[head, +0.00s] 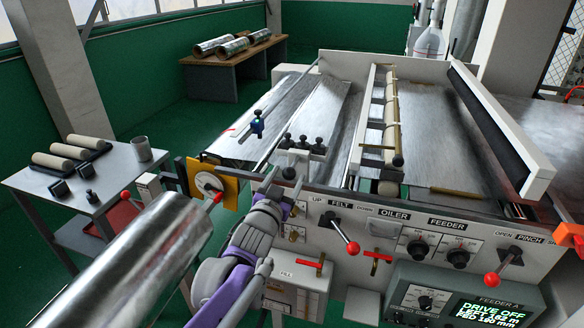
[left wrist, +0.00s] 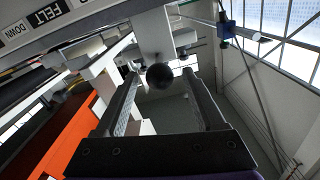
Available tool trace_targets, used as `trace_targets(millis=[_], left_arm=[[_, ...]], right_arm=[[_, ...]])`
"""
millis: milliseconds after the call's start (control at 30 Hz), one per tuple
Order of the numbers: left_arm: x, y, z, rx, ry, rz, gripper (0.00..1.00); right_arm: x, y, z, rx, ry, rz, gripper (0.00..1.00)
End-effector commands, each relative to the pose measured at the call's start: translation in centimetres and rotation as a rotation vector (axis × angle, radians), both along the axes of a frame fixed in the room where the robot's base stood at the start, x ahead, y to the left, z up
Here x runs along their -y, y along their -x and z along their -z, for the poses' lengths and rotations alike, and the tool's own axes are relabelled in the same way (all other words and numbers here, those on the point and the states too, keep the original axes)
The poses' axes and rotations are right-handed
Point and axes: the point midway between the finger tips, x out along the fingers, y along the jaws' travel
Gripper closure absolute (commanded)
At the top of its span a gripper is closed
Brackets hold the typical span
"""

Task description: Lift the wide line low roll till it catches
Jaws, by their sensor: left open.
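A black ball knob (left wrist: 160,76) shows between the two fingers of my left gripper (left wrist: 162,92) in the left wrist view. The gripper is open, with a finger on each side of the knob. In the head view my left gripper (head: 279,186) is at the machine's front edge, close to a black knob (head: 289,173). I cannot tell whether it touches the knob. A shiny metal bed (head: 315,105) and a pale roller (head: 391,135) lie across the machine. I cannot tell which part is the low roll.
A red-knobbed felt lever (head: 352,248) and another red-knobbed lever (head: 491,280) stick out from the front panel. A large foil roll (head: 140,262) fills the lower left. A side table (head: 88,180) holds pale rolls. The display (head: 487,312) reads DRIVE OFF.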

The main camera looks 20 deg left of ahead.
Motion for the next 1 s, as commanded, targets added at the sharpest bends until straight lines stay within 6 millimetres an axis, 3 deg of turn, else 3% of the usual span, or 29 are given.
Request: trace_targets(millis=[100, 300, 667, 1000], left_arm=[[0.1, -2.1, -0.1, 0.0, 0.0, 0.0, 0.29], [0.1, -4.2, 0.0, -0.001, 0.0, 0.0, 0.29], [0.2, -4.7, 0.0, -0.001, 0.0, 0.0, 0.29], [0.2, -4.7, 0.0, -0.001, 0.0, 0.0, 0.86]], right_arm=[[0.0, -0.1, -0.3, 0.002, 0.0, 0.0, 1.0], [0.0, -0.2, -0.6, 0.003, 0.0, 0.0, 1.0], [0.0, -0.2, -0.6, 0.003, 0.0, 0.0, 1.0], [0.0, -0.2, -0.6, 0.003, 0.0, 0.0, 1.0]])
